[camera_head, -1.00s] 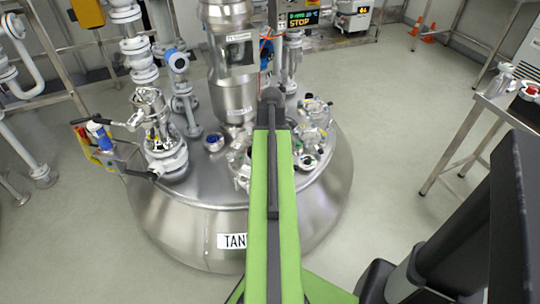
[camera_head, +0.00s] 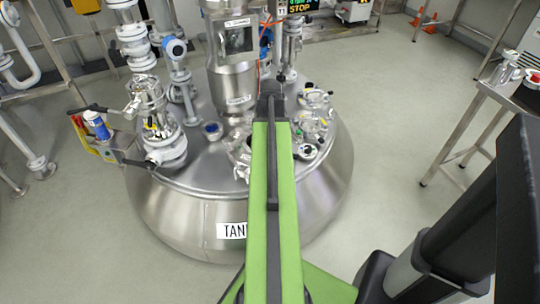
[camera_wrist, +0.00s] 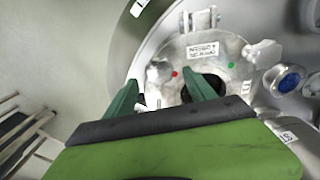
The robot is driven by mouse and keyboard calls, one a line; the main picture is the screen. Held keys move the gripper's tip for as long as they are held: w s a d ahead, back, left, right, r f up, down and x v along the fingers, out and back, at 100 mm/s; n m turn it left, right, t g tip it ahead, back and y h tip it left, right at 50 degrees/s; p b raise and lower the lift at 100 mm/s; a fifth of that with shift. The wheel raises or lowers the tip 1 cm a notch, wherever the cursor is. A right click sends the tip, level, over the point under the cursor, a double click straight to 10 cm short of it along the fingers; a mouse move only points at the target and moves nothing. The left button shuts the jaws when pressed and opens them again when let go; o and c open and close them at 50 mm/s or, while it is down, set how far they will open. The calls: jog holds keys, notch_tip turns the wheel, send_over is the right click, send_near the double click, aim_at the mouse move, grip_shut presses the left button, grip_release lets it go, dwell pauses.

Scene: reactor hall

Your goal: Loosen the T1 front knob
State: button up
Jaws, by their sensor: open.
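The steel tank (camera_head: 205,215), with a partly hidden label beginning "TAN", stands in front of me in the head view. My arm covers part of its lid, and my gripper is hidden there. In the wrist view my gripper (camera_wrist: 161,86) is open, its two dark green fingers apart over a round metal cover (camera_wrist: 208,60) on the lid. The cover has a label plate, a red dot and a green dot. A grey metal knob-like part (camera_wrist: 158,72) sits beside the red dot, near and between the fingertips. I cannot tell whether it is the T1 front knob.
A blue-centred round fitting (camera_wrist: 285,80) is right of the cover. Valves and pipes (camera_head: 165,140) crowd the lid's left side, and a tall steel column (camera_head: 232,70) rises behind. A steel table (camera_head: 515,95) stands at right. The floor between is clear.

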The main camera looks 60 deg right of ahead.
jog(key=m, duration=2.3)
jog(key=shift+m, duration=0.4)
jog(key=m, duration=0.3)
jog(key=shift+m, duration=0.4)
notch_tip(320, 180, down, 6)
jog(key=b, duration=0.6)
jog(key=shift+f, duration=0.1)
jog(key=shift+c, duration=0.2)
